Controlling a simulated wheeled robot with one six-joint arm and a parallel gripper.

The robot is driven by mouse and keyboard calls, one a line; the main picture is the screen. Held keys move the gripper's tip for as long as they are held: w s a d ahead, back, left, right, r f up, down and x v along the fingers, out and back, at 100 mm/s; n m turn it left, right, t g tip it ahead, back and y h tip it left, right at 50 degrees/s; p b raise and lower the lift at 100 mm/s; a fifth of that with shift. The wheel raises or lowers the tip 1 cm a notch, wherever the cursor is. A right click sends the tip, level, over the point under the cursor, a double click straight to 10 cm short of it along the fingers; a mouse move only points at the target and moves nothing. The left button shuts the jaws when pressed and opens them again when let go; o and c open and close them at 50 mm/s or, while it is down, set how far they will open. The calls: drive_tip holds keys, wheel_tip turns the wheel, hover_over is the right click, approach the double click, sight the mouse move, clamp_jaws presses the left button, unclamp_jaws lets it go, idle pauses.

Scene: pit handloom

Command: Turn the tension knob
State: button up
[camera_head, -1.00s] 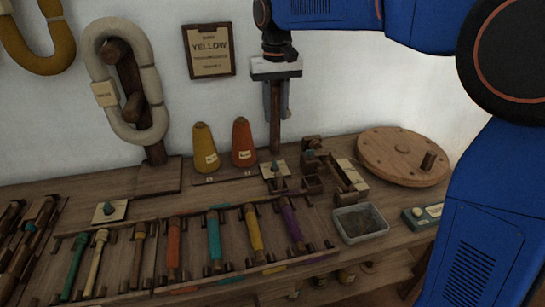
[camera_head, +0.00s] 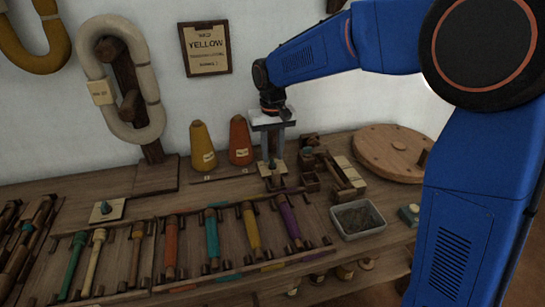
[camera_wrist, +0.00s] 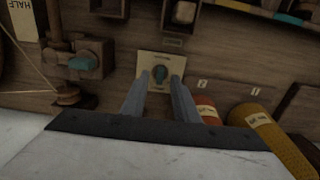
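In the head view, my gripper (camera_head: 272,155) points straight down over this plate (camera_head: 265,170), and the knob is mostly hidden by the fingers. The fingers are apart, with nothing held between them. The plates' lettering is too small to read.
Yellow (camera_head: 202,145) and orange (camera_head: 240,140) cones stand left of my gripper. A wooden winder block with a teal part (camera_wrist: 83,60) is close by. A grey tray (camera_head: 358,219), a round wooden disc (camera_head: 392,152) and a rack of coloured bobbins (camera_head: 212,238) surround this area.

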drive_tip(key=shift+f, duration=1)
clamp_jaws()
drive_tip(key=shift+n, duration=0.3)
drive_tip(key=n, duration=1.1)
drive_tip(key=shift+n, duration=0.3)
